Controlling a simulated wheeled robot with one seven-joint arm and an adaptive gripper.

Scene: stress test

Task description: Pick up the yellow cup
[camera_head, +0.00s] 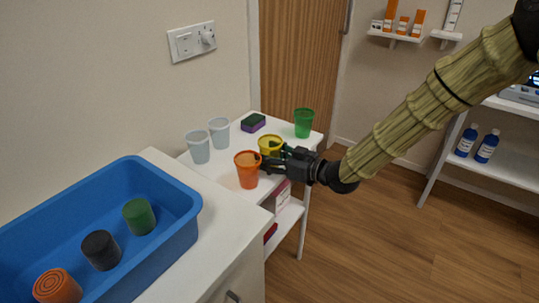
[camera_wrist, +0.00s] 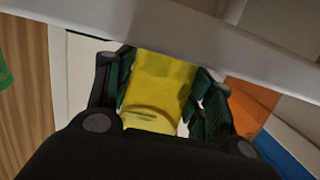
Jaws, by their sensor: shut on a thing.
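The yellow cup (camera_head: 270,144) is on or just above the white shelf top, between the orange cup and the green cup. My gripper (camera_head: 275,157) reaches in from the right and is shut on the yellow cup. In the wrist view the yellow cup (camera_wrist: 160,85) lies between the two dark green finger pads (camera_wrist: 165,90). The head view does not show clearly whether the cup's base touches the shelf; my gripper hides its lower part.
The orange cup (camera_head: 247,170) stands close at the left of my gripper. A green cup (camera_head: 304,122), two clear cups (camera_head: 198,147) and a purple-green sponge (camera_head: 253,123) share the white shelf (camera_head: 228,178). A blue tub (camera_head: 180,232) with several cylinders stands at front left.

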